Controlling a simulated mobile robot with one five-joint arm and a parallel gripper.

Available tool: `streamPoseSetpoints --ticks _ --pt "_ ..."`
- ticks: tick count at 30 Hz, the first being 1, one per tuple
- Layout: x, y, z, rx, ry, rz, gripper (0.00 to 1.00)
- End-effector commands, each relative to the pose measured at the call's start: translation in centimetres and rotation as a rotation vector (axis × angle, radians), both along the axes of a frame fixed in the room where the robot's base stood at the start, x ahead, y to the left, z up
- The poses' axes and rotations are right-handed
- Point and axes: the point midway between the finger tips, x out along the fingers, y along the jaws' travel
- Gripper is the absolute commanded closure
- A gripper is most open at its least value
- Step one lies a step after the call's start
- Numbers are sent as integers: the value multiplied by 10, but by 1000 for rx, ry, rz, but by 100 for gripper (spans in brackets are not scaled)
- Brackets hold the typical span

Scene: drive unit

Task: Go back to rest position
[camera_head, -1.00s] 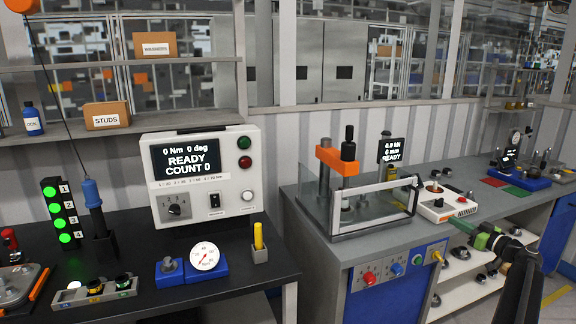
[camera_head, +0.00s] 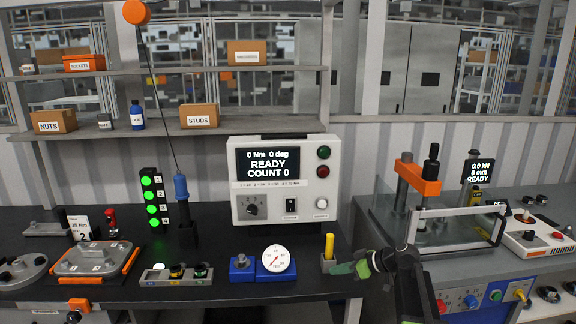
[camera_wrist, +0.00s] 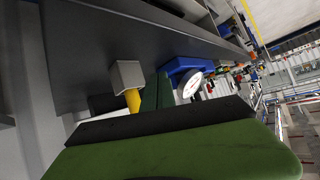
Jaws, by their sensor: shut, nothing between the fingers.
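My gripper (camera_head: 352,268), with green fingers, is at the right end of the black bench, beside the grey holder (camera_head: 328,265) with the yellow piece (camera_head: 329,246) standing in it. It is shut and empty. In the wrist view my green gripper (camera_wrist: 165,100) fills the lower part, and the holder (camera_wrist: 127,75) and yellow piece (camera_wrist: 133,100) show just beyond it. I cannot tell whether the fingers touch the holder. My dark arm runs down from the gripper to the bottom edge.
The black bench (camera_head: 110,225) carries a controller box (camera_head: 285,205) reading READY COUNT 0, a round dial gauge (camera_head: 276,259), a tool in a stand (camera_head: 183,210) and a plate fixture (camera_head: 95,260). A guarded press (camera_head: 455,228) stands on the right bench.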

Motion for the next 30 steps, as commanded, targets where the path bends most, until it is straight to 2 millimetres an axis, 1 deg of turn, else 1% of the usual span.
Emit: streamPoseSetpoints --ticks 1,2,3,5,6,7,8,9,12,15,17,21,30 --pt "-26 36 -9 -44 69 32 100" --pt "-40 52 -17 -78 116 40 100" --pt "-59 70 -27 -124 181 45 100" --pt "-90 91 -43 -207 284 34 100" --pt "-113 98 -54 -271 359 8 100" --pt "-132 100 -62 -325 415 -26 100" --pt "-149 96 -70 -380 475 -75 100" --pt "-168 83 -79 -447 544 -160 100" --pt "-201 37 -92 -564 687 -412 100" --pt "-214 8 -94 -616 773 -630 100" --pt "-214 1 -94 -613 807 -718 100" --pt "-215 4 -94 -578 846 -799 100" --pt "-214 4 -94 -575 846 -801 100"
